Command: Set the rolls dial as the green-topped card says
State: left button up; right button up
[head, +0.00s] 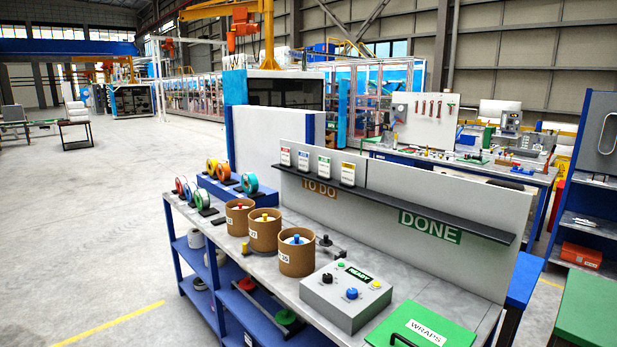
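The green-topped card (324,167) stands on the dark shelf above the TO DO label, third from the left among the cards. Its writing is too small to read. A grey control box (345,308) sits on the bench and bears a black knob (327,278) and a blue knob (351,293). Its small display (359,274) reads READY. I cannot tell which knob is the rolls dial, or how either is set. Neither of my grippers is in view.
Brown tubs (297,257) with coloured knobs stand left of the box. Coloured tape rolls (249,183) stand at the bench's far left end. A green WRAPS lid (422,325) lies right of the box. The shelf above the DONE sign (430,226) is empty.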

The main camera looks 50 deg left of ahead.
aim_at(352, 293)
jog(key=u, duration=1.65)
jog(key=i, duration=0.45)
jog(key=u, duration=1.3)
jog(key=k, duration=0.9)
jog(key=z, duration=0.75)
jog(key=i, duration=0.95)
jog(key=u, duration=0.05)
